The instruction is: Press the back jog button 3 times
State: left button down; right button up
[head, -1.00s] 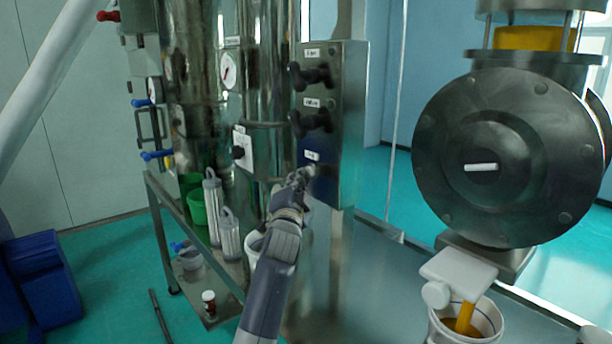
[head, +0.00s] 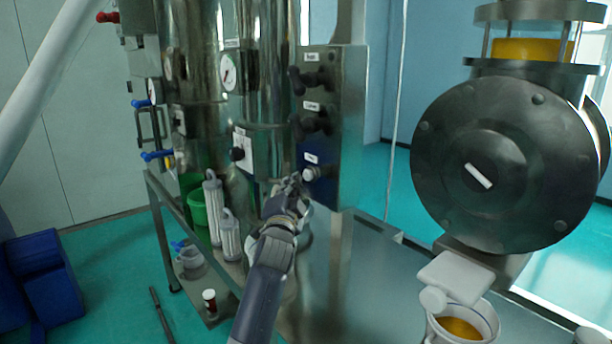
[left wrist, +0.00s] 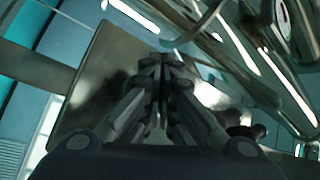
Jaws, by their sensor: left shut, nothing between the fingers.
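A steel control box (head: 345,130) stands in the middle of the head view with several labelled controls on its face. The lowest is a pale round button (head: 309,174) under a small white label that I cannot read clearly. My left gripper (head: 296,180) is shut and empty, just left of and slightly below this button. A small gap seems to show between them. In the left wrist view the shut fingers (left wrist: 165,65) point at a flat grey metal surface (left wrist: 105,80); the button does not show there. My right gripper is not in view.
Two black knobs (head: 312,123) sit above the button. Steel vessels with a gauge (head: 229,76) stand to the left. At right, a large round black valve (head: 500,155) with a white mark stands over a white bucket (head: 475,318) holding orange material.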

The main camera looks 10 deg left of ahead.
pick_arm(q)
jog(key=s+a+p, duration=0.1)
jog(key=s+p, duration=0.1)
jog(key=s+a+p, duration=0.2)
jog(key=shift+a, duration=0.1)
dwell(0.8)
